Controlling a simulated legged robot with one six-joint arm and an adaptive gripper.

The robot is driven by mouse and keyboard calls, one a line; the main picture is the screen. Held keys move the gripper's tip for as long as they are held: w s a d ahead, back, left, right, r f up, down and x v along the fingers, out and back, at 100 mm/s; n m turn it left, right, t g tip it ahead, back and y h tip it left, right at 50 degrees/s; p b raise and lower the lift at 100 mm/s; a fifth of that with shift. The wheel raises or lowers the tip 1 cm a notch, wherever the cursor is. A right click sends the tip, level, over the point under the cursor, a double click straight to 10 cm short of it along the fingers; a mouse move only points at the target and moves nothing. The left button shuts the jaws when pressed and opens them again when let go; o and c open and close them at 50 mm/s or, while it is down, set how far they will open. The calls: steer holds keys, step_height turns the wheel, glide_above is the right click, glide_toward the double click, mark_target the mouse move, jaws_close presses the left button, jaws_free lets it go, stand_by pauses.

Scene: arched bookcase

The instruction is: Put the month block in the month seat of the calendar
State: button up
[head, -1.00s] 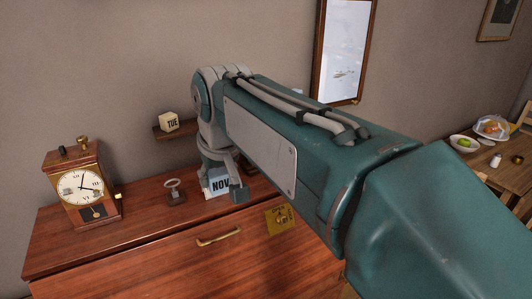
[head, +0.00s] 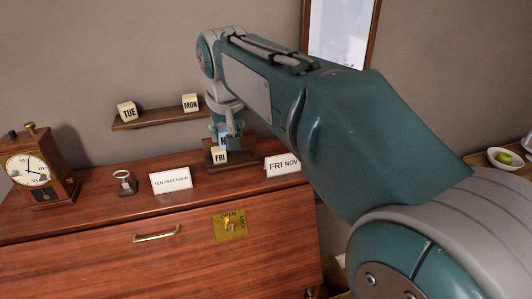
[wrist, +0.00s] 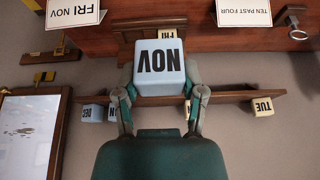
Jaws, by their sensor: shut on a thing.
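The month block (wrist: 160,72) is light blue and reads NOV, upside down in the wrist view. My gripper (wrist: 160,92) is shut on it, one finger on each side. The dark wooden calendar (head: 217,166) stands on the cabinet top and holds the FRI block. The month block is at or just above the calendar; I cannot tell whether they touch. The month seat is hidden.
A wall shelf (head: 155,119) bears TUE (head: 127,110) and MON (head: 190,103) blocks; a blue DEC block (wrist: 93,112) shows there in the wrist view. Cards reading TEN PAST FOUR (head: 171,180) and FRI NOV (head: 282,164) flank the calendar. A clock (head: 35,170) stands left.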

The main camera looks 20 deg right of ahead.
steer(key=shift+w+a+f, duration=0.15)
steer(key=shift+w+f, duration=0.05)
steer(key=shift+w, duration=0.15)
steer(key=w+d+f, duration=0.1)
steer(key=w+f, duration=0.1)
steer(key=w, duration=0.3)
glide_toward(243, 154)
steer(key=shift+w+d+f, duration=0.2)
steer(key=shift+w+f, duration=0.4)
steer(key=shift+w, duration=0.15)
steer(key=shift+w+a+f, duration=0.35)
steer(key=shift+f, duration=0.1)
steer(key=f, duration=0.4)
steer(key=shift+w+d, duration=0.25)
steer(key=shift+w, duration=0.05)
steer(key=shift+c, duration=0.4)
steer(key=shift+d, duration=0.15)
steer(key=o, duration=1.1)
steer(key=shift+a, duration=0.2)
